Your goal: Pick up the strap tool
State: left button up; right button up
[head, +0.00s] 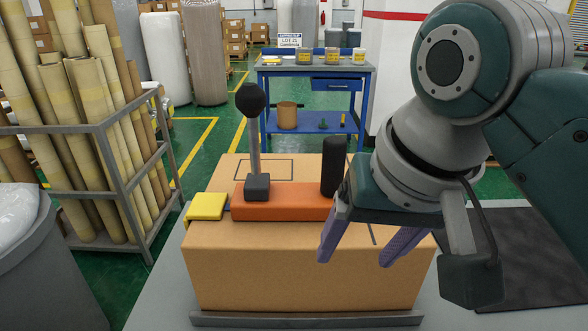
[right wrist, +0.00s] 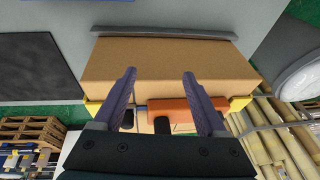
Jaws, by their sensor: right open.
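The strap tool (head: 283,203) lies on top of a cardboard box (head: 300,273). It has an orange body, an upright lever with a black ball knob, and an upright black grip at its right end. My right gripper (head: 357,258) is open and empty, in front of the box and to the right of the tool's body. In the right wrist view the gripper (right wrist: 158,75) has its two purple fingers apart, with the orange tool (right wrist: 180,110) showing beyond them, partly hidden by one finger. Contact with the tool cannot be told. My left gripper is not in view.
Yellow pieces (head: 206,206) sit at the box's top edge beside the tool. A grey bar (head: 305,319) runs along the box's front. A dark mat (head: 535,255) lies to the right. A rack of cardboard tubes (head: 150,180) stands left, and a blue workbench (head: 315,70) behind.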

aim_at(336, 144)
jog(key=w+r, duration=0.3)
jog(key=w+a+r+m+h+b, duration=0.1)
jog(key=w+r, duration=0.2)
jog(key=r, duration=0.1)
jog(key=w+a+r+m+t+h, duration=0.1)
jog(key=w+r, duration=0.2)
jog(key=r, duration=0.1)
jog(key=shift+w+b, duration=0.25)
jog(key=shift+b, duration=0.1)
jog(key=x, duration=0.4)
jog(key=shift+w+f, duration=0.1)
jog(key=shift+f, duration=0.2)
jog(key=x, duration=0.3)
jog(key=shift+s+a+f+b, duration=0.1)
jog(key=shift+s+f+b, duration=0.15)
jog(key=shift+f+b, duration=0.2)
jog(key=shift+w+f, duration=0.3)
jog(key=shift+f, duration=0.3)
jog(key=shift+c, duration=0.3)
grip_shut()
